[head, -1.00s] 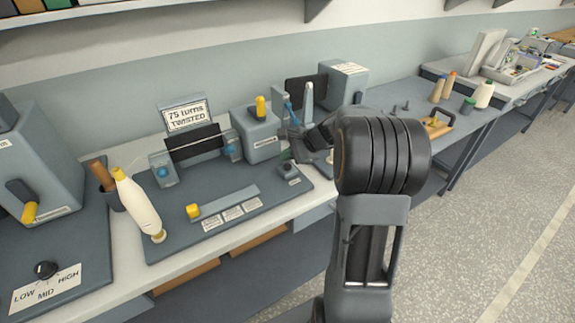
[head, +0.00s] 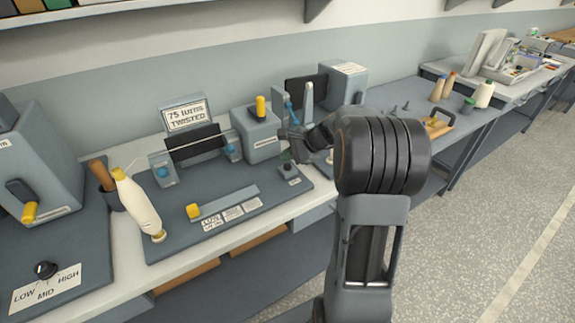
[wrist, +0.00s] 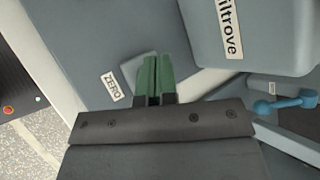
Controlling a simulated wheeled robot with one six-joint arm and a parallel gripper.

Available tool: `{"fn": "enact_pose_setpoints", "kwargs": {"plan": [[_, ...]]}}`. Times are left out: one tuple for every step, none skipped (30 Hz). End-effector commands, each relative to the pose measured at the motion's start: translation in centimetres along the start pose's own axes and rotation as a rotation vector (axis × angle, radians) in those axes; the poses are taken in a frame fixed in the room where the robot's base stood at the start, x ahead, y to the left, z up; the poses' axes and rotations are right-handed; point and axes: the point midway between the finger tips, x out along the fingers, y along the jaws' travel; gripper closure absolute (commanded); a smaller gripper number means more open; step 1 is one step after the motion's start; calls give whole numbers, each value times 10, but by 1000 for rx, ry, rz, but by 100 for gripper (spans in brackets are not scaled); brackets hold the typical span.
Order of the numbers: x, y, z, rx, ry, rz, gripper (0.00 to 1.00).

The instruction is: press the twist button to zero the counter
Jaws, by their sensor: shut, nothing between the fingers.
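My gripper (wrist: 154,64) is shut and empty, its green fingertips side by side in the wrist view. A ZERO label (wrist: 110,87) lies on the grey surface just left of the fingertips. In the head view, a small dark button block (head: 289,172) with a white label sits at the right end of the twisting board (head: 250,215). My gripper is close above this block. The fingers hide the button in the wrist view, and I cannot tell whether they touch it. The counter sign (head: 186,114) reads "75 turns TWISTED".
A grey box with a yellow-topped lever (head: 260,108) stands behind the block. A yellow-ended slider (head: 194,211) lies in front. Another grey machine (head: 345,88) stands behind my arm.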

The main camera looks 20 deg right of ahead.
Motion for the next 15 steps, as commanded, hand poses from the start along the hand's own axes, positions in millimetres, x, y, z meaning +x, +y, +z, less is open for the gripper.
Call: {"fn": "enact_pose_setpoints", "kwargs": {"plan": [[1, 1, -1, 0, 0, 0, 100], [2, 1, -1, 0, 0, 0, 100], [2, 2, -2, 0, 0, 0, 100], [3, 2, -2, 0, 0, 0, 100], [4, 3, -3, 0, 0, 0, 100], [5, 4, -4, 0, 0, 0, 100], [5, 4, -4, 0, 0, 0, 100], [6, 4, -5, 0, 0, 0, 100], [6, 4, -5, 0, 0, 0, 100], [6, 4, -5, 0, 0, 0, 100], [6, 4, -5, 0, 0, 0, 100], [6, 4, -5, 0, 0, 0, 100], [6, 4, -5, 0, 0, 0, 100], [6, 4, -5, 0, 0, 0, 100], [6, 4, -4, 0, 0, 0, 100]]}}
